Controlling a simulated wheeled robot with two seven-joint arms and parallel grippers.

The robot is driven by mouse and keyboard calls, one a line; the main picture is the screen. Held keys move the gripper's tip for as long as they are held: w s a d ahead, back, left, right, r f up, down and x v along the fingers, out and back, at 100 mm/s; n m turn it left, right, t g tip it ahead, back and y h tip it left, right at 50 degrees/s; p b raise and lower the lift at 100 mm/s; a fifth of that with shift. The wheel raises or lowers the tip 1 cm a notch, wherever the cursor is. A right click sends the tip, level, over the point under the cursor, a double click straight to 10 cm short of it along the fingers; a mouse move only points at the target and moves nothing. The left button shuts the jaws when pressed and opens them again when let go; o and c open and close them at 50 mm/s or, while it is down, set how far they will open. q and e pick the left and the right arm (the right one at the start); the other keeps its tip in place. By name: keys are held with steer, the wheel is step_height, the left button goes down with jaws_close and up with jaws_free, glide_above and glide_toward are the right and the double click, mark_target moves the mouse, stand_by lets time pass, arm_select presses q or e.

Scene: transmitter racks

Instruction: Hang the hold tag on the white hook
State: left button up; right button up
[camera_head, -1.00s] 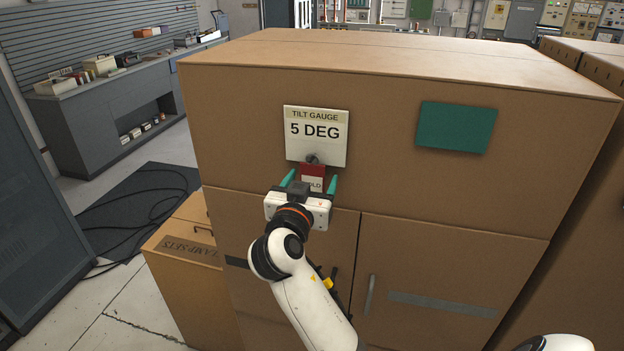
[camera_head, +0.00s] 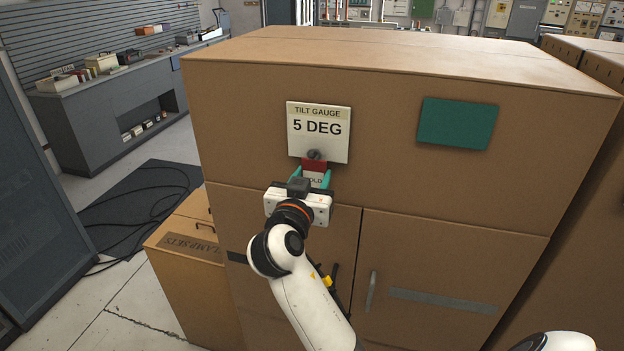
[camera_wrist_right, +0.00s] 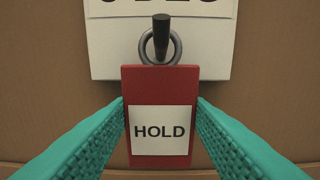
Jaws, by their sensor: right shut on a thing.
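The hold tag (camera_head: 314,166) is a red plate with a white "HOLD" label. Its grey ring (camera_wrist_right: 147,50) is around a dark peg (camera_wrist_right: 161,36), so it hangs there. The peg stands out from the lower part of a white "TILT GAUGE 5 DEG" sign (camera_head: 319,128) on the brown cabinet front. My right gripper (camera_head: 312,180) is shut on the tag, with one teal finger against each side edge in the right wrist view (camera_wrist_right: 160,112). I see no white hook in either view. My left gripper is out of view.
The brown cabinet (camera_head: 400,190) fills the middle, with a plain green panel (camera_head: 457,123) right of the sign. A lower box (camera_head: 185,255) stands at its left. A grey workbench (camera_head: 120,105) and a dark mat with cables (camera_head: 145,205) are farther left.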

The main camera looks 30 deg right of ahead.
stand_by(0.3)
steer(key=shift+s+a+r, duration=0.1)
steer(key=shift+s+a, duration=0.35)
steer(key=shift+a, duration=0.05)
steer(key=shift+s+r, duration=0.1)
steer(key=shift+r, duration=0.05)
steer(key=shift+s+a+r, duration=0.3)
steer(key=shift+a+r, duration=0.1)
steer(key=shift+a, duration=0.1)
stand_by(0.4)
steer(key=shift+b+v, duration=0.7)
steer(key=shift+v, duration=1.9)
